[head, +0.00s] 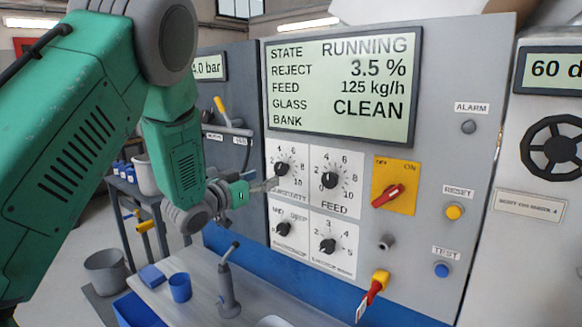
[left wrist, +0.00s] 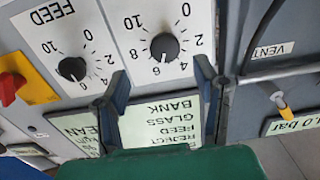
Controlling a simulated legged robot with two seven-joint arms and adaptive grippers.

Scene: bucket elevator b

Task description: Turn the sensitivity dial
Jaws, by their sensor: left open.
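The sensitivity dial (head: 283,169) is a black knob on a white scale plate, upper left of the dial group on the grey panel. Its label is partly hidden by my left gripper (head: 264,187), which is just below and left of the knob. In the left wrist view the picture is upside down, and the dial (left wrist: 165,46) shows beyond and between the two fingers of my left gripper (left wrist: 162,80). The fingers are apart and empty. I cannot tell whether they touch the panel. My right gripper is not in view.
The feed dial (head: 330,180) is close on the right, with two more dials below. A red switch (head: 388,195) on a yellow plate is further right. The display (head: 342,88) is above. A grey nozzle (head: 228,285) stands on the bench below. A yellow-handled valve (head: 222,108) is at left.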

